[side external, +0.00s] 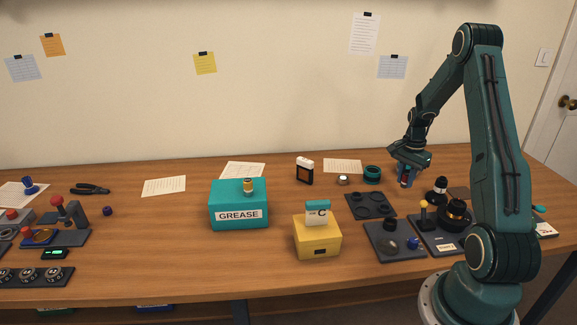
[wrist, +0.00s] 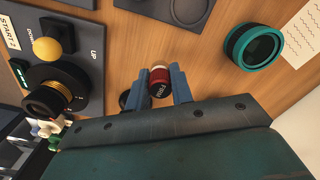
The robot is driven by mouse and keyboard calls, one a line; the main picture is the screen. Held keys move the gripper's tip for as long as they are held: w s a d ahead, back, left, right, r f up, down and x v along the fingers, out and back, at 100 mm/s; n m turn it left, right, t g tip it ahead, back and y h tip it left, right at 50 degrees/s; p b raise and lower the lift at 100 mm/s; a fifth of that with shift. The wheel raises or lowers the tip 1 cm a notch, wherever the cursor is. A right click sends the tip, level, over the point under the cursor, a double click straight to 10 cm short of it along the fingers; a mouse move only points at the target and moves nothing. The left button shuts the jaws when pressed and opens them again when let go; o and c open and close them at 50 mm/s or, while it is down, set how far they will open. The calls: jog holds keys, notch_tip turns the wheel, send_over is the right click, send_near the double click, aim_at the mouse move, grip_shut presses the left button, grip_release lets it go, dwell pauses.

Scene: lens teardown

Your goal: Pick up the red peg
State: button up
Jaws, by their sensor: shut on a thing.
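The red peg (wrist: 160,82) shows in the wrist view between the two blue fingers of my gripper (wrist: 157,88). It has a pale end, a red band and a dark part with light lettering. My gripper is shut on it. In the side view, my gripper (side external: 405,178) points down over the back right of the table, and a small bit of red shows between its fingers. The fingers hide most of the peg there. I cannot tell whether the peg touches the table.
A teal ring (side external: 372,175) stands just left of my gripper. A black-and-white part (side external: 437,190) is at its right. A dark tray with recesses (side external: 370,206) and a plate with a yellow knob (side external: 424,214) lie in front. A yellow box (side external: 317,243) stands further left.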

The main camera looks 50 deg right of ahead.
aim_at(406, 174)
notch_tip(406, 174, up, 15)
dwell(0.4)
jog(key=shift+w, duration=0.1)
dwell(0.4)
